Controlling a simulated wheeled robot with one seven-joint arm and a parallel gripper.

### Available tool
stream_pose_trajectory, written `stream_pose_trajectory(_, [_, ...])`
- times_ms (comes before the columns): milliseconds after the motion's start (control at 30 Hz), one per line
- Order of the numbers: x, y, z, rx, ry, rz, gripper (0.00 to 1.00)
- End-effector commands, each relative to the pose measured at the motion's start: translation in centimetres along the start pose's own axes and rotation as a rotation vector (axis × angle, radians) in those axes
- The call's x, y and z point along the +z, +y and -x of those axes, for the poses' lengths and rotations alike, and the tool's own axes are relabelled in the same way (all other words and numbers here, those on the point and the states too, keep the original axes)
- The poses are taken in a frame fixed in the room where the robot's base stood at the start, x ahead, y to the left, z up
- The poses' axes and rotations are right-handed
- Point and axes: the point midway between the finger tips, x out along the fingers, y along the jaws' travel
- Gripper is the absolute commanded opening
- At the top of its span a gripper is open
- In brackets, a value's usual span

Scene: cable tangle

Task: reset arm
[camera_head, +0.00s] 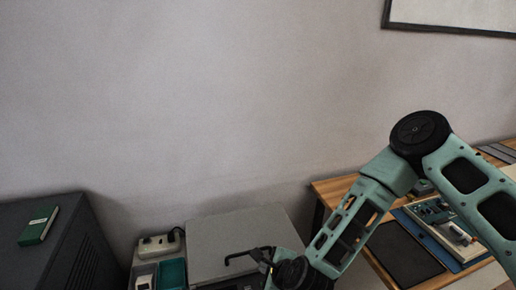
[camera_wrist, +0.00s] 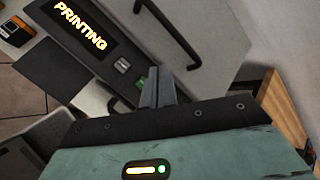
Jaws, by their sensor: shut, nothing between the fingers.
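My arm, teal with black joints, reaches in from the right in the head view and bends down toward a grey machine (camera_head: 240,240) at the bottom centre. My gripper (camera_wrist: 157,86) shows in the wrist view with its grey fingers together and nothing held. In the head view the gripper end is low by the machine's front and hard to make out. In the wrist view the fingers appear over the machine's front, near its black handle (camera_wrist: 176,32) and a lit "PRINTING" display (camera_wrist: 80,24). I cannot tell whether they touch it.
A dark cabinet (camera_head: 85,245) with a green book (camera_head: 38,227) stands at the left. A power strip (camera_head: 159,245) and a teal bin (camera_head: 172,273) sit beside the machine. A wooden desk (camera_head: 335,189) with a blue mat is under my arm at right.

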Motion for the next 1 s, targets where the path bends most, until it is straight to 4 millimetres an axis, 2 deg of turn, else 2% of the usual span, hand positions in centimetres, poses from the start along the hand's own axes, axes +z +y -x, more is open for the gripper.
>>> stream_pose_trajectory(167, [3.3, -0.3, 2.5, 0.1, -0.1, 0.341, 0.0])
stream_pose_trajectory(300, [5.3, 0.1, 5.7, 0.199, -0.177, 0.675, 0.0])
stream_pose_trajectory(500, [6.5, 0.7, 11.3, 0.335, -0.263, 1.132, 0.0])
stream_pose_trajectory(767, [5.5, 1.2, 20.1, 0.518, -0.348, 1.667, 0.0])
stream_pose_trajectory(1000, [2.9, 1.5, 28.8, 0.701, -0.427, 2.067, 0.0])
